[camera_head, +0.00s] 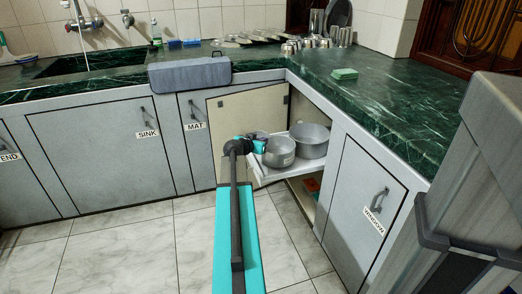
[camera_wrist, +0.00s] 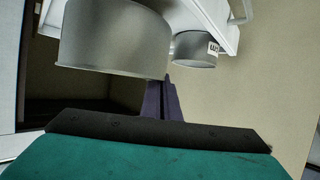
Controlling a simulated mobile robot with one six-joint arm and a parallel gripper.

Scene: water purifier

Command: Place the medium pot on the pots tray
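Two grey metal pots show at the open corner cabinet: a left pot (camera_head: 279,152) and a right pot (camera_head: 311,138). They are at the white pots tray (camera_head: 262,172), which is partly hidden. My gripper (camera_head: 260,145) is at the left pot's rim. In the wrist view, which looks upside down, a large near pot (camera_wrist: 112,35) fills the upper left. A smaller pot (camera_wrist: 195,50) with a white label is behind it, by the white tray (camera_wrist: 213,12). My dark purple fingers (camera_wrist: 163,100) are close together and look shut on the near pot's rim. Which pot is medium is unclear.
The cabinet door (camera_head: 250,112) stands open on the left. The green marble counter (camera_head: 385,95) overhangs the cabinet and holds a green sponge (camera_head: 344,74) and several metal cups. A grey-blue box (camera_head: 190,74) is at the counter's front edge. The tiled floor (camera_head: 130,245) is clear.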

